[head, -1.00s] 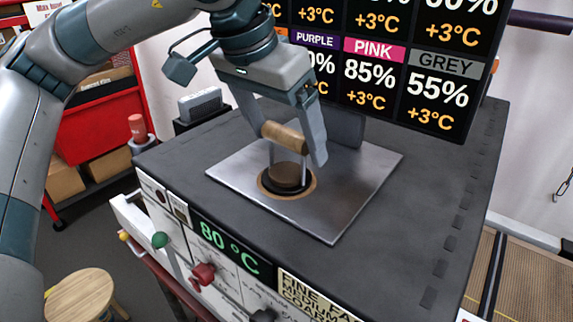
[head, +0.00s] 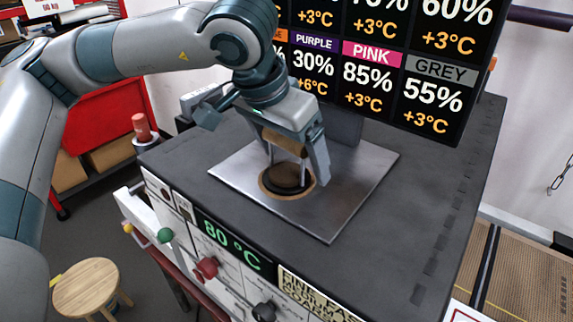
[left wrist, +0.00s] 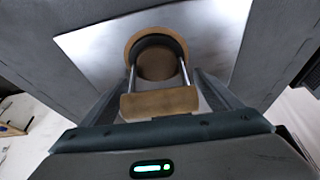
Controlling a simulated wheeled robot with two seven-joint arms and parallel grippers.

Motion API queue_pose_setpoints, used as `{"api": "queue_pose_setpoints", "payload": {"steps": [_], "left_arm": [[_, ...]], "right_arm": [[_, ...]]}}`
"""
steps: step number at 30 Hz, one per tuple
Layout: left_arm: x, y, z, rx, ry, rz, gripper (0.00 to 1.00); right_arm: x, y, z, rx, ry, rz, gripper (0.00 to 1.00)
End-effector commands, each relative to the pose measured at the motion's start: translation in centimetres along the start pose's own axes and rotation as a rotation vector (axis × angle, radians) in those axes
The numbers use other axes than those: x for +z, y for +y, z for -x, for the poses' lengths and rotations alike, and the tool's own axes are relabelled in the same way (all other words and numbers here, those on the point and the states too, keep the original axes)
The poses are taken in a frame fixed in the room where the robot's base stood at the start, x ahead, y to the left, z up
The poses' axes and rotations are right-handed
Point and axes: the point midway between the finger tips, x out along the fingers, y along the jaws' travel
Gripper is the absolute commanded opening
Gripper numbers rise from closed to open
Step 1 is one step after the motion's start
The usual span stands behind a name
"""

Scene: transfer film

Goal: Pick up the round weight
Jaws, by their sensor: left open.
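The round weight is a dark disc (head: 287,180) with a wooden bar handle (head: 284,141) on two thin metal posts. It sits on a tan ring on the square metal plate (head: 345,190) on top of the dark machine. My left gripper (head: 296,160) is over it, its fingers pointing down around the handle. In the left wrist view the wooden handle (left wrist: 160,103) lies between the two open fingers, with the round base (left wrist: 158,62) beyond. A finger hides part of the weight in the head view. My right gripper is not in view.
A sign board (head: 385,70) with percentages stands behind the plate. The machine's front has an 80 °C display (head: 232,243) and coloured knobs. A wooden stool (head: 86,287) is at lower left. The right side of the machine top is clear.

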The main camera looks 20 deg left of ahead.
Motion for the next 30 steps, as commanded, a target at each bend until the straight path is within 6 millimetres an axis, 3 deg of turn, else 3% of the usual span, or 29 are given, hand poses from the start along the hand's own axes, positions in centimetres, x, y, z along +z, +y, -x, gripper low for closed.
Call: {"api": "queue_pose_setpoints", "payload": {"steps": [8,11,17,18,30], "left_arm": [[-0.01,-0.01,0.04,0.000,0.000,0.000,0.84],[-0.02,-0.01,0.05,0.000,0.000,0.000,0.65],[-0.02,-0.02,0.05,0.000,0.000,0.001,0.17],[-0.12,-0.02,0.17,0.000,0.003,0.001,0.13],[-0.35,0.00,0.56,0.001,0.005,0.002,0.13]], "right_arm": [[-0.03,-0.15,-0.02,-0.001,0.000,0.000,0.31],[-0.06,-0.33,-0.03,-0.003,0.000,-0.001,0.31],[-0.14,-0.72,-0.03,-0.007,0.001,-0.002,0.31],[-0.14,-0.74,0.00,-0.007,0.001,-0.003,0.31],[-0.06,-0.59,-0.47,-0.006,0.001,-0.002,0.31]]}}
